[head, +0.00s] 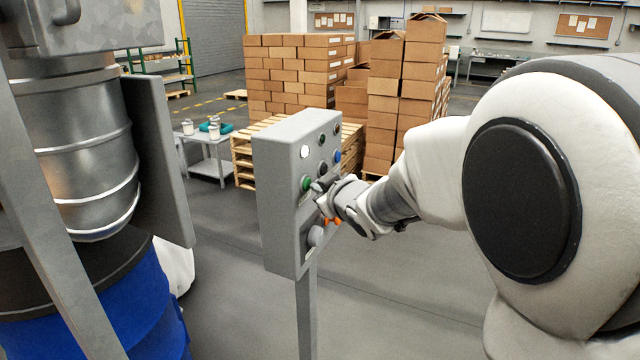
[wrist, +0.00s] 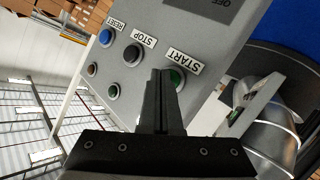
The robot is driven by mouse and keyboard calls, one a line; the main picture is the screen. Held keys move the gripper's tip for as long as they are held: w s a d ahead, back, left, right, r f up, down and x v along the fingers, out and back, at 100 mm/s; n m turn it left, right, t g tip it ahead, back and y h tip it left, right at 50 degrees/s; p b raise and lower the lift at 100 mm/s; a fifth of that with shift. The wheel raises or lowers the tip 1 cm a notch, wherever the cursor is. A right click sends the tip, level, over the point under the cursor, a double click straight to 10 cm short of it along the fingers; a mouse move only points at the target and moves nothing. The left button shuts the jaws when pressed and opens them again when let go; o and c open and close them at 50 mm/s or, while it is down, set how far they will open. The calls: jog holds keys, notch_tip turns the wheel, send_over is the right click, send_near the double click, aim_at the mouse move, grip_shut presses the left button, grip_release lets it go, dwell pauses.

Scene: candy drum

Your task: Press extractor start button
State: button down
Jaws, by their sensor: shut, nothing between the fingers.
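The grey control box (head: 285,190) stands on a post in the middle of the head view. Its green start button (head: 306,183) is on the left of the panel face; it also shows in the wrist view (wrist: 177,79), below the START label (wrist: 184,61). My gripper (head: 318,186) is shut and empty, with its fingertips close to the green button. In the wrist view the shut fingers (wrist: 160,85) point at the panel just left of the button and cover part of its edge. I cannot tell whether the fingertips touch the button.
The black stop button (wrist: 132,54) and blue reset button (wrist: 106,37) sit beside the start button. A metal drum-like vessel (head: 75,140) and a blue drum (head: 130,310) stand at the left. Boxes (head: 300,60) and pallets are behind. Floor right of the post is clear.

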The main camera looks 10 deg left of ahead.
jog(key=shift+w+a, duration=0.1)
jog(key=shift+a, duration=0.2)
dwell(0.4)
jog(key=shift+s+d, duration=0.3)
jog(key=shift+d, duration=0.5)
jog(key=shift+s+d+p, duration=0.15)
jog(key=shift+s+d, duration=0.15)
jog(key=shift+d, duration=0.5)
jog(key=shift+s+d+p, duration=0.1)
jog(key=shift+s+d, duration=0.2)
jog(key=shift+d, duration=0.45)
jog(key=shift+s+d+p, duration=0.15)
jog(key=shift+s+d, duration=0.15)
jog(key=shift+d, duration=0.5)
jog(key=shift+d+r, duration=0.1)
